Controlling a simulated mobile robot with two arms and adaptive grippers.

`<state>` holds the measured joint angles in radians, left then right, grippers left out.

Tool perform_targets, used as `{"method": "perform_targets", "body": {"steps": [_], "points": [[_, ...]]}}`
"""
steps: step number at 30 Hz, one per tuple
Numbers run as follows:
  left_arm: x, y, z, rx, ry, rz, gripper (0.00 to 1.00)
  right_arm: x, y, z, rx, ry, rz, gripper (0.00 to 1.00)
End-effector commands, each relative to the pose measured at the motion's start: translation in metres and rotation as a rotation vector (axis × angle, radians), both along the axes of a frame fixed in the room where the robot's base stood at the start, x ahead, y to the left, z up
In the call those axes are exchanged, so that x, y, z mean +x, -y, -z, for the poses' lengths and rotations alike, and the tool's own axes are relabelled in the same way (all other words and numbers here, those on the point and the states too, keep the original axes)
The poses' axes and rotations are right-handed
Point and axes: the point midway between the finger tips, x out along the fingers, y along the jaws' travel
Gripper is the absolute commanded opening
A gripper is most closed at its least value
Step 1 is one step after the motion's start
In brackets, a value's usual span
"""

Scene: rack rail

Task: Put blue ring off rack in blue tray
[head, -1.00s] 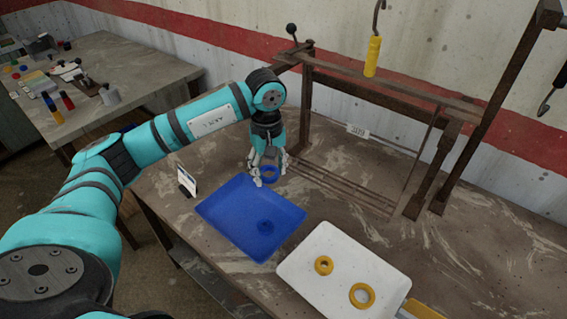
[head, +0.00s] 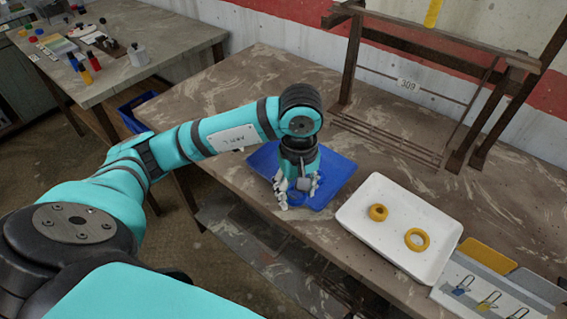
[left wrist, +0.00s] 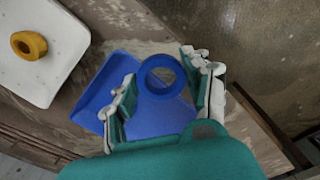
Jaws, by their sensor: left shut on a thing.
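My left gripper (head: 297,190) points down over the near part of the blue tray (head: 337,170). It is shut on the blue ring (head: 297,199), which shows low between the fingers. In the left wrist view the ring (left wrist: 144,86) sits between the two fingers, with the blue tray (left wrist: 105,78) behind it. I cannot tell whether the ring touches the tray floor. The arm and gripper hide part of the tray. The rack (head: 350,65) stands at the back of the table. My right gripper is out of view.
A white tray (head: 385,247) with two yellow rings (head: 377,212) (head: 417,239) lies right of the blue tray. Bare table lies between the blue tray and the rack.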

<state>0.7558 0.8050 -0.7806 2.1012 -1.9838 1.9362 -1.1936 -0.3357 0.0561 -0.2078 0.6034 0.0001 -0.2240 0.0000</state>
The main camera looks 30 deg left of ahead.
Motion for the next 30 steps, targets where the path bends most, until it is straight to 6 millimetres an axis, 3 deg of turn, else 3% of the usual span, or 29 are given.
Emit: {"method": "perform_targets", "body": {"steps": [9,11,16,23,30], "points": [[0.060,-0.057,0.004,0.001,-0.003,-0.009,0.12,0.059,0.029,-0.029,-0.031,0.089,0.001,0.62],[0.070,-0.068,0.005,0.001,-0.003,-0.007,0.12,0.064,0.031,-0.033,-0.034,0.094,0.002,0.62],[0.094,-0.090,0.010,0.000,-0.001,-0.003,0.12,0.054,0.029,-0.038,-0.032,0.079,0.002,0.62],[0.108,-0.103,0.012,0.000,-0.001,-0.002,0.12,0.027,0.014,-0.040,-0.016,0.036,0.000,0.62],[0.108,-0.103,0.045,0.000,-0.003,0.000,0.12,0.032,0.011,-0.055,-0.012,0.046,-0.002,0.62]]}}
